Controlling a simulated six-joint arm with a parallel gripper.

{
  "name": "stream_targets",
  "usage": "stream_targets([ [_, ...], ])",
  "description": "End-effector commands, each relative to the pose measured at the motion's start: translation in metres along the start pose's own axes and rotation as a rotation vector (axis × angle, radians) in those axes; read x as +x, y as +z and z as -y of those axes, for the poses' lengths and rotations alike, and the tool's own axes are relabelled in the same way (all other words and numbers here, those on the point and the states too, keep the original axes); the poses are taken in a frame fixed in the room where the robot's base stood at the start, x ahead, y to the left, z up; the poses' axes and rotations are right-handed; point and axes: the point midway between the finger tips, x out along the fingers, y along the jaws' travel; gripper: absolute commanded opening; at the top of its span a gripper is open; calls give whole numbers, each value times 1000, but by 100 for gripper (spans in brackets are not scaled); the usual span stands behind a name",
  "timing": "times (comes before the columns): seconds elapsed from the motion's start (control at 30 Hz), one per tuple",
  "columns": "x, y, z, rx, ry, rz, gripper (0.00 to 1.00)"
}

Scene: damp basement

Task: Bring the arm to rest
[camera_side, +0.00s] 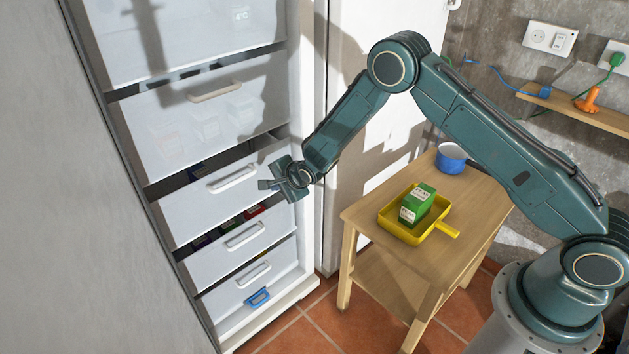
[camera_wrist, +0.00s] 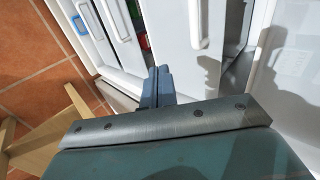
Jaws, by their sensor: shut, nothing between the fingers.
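My gripper (camera_side: 268,185) is shut and empty. It hangs in the air in front of the white freezer drawers, close to the drawer with the handle (camera_side: 232,179) in the side view. I cannot tell whether it touches that drawer. In the wrist view my gripper's fingers (camera_wrist: 158,72) are together, with white drawer fronts behind them. My arm is bent, with its elbow raised high and its forearm sloping down toward the freezer.
A tall freezer has several drawers; coloured packs show above the drawer front (camera_side: 215,268). The wooden table (camera_side: 365,215) holds a yellow tray (camera_side: 398,233) with a green-and-white carton (camera_side: 417,203), and a blue pot (camera_side: 450,160).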

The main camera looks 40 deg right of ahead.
Motion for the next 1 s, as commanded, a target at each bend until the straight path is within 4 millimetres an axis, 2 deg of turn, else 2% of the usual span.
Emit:
stream_targets([
  [0.17, -19, -4, 17, -45, 7, -3, 0],
  [0.37, -61, -12, 46, -148, 29, -6, 0],
  [0.7, -150, -28, 83, -364, 79, 1, 0],
  [1.0, -233, -41, 96, -558, 122, 21, 0],
])
